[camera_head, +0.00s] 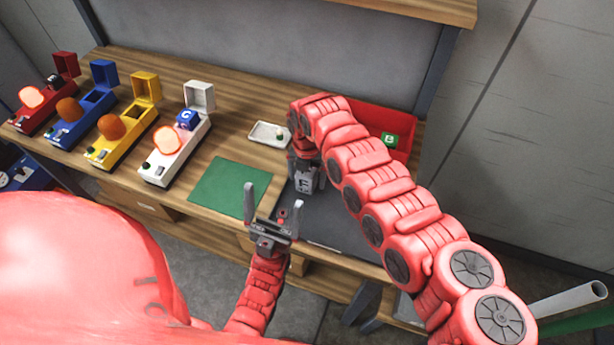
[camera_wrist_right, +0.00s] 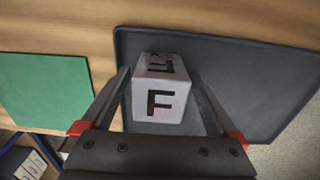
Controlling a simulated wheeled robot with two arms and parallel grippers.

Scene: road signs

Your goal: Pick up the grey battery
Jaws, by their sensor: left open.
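The grey battery is a light grey block with black letters (camera_wrist_right: 160,104). In the right wrist view it is between my right gripper's fingers (camera_wrist_right: 162,80), whose tips press against its two sides. In the head view the block (camera_head: 304,184) is under my right gripper (camera_head: 305,172), over the dark mat, and partly hidden by it. I cannot tell whether it still touches the mat. My left gripper (camera_head: 275,212) is open and empty, its fingers pointing up in front of the green mat.
The green mat (camera_head: 229,187) lies left of the dark mat (camera_wrist_right: 260,75). Red, blue, yellow and white (camera_head: 158,170) devices with hinged lids stand on the left. A red bin (camera_head: 400,150) holding a green block (camera_head: 390,140) and a small white tray (camera_head: 268,133) are behind.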

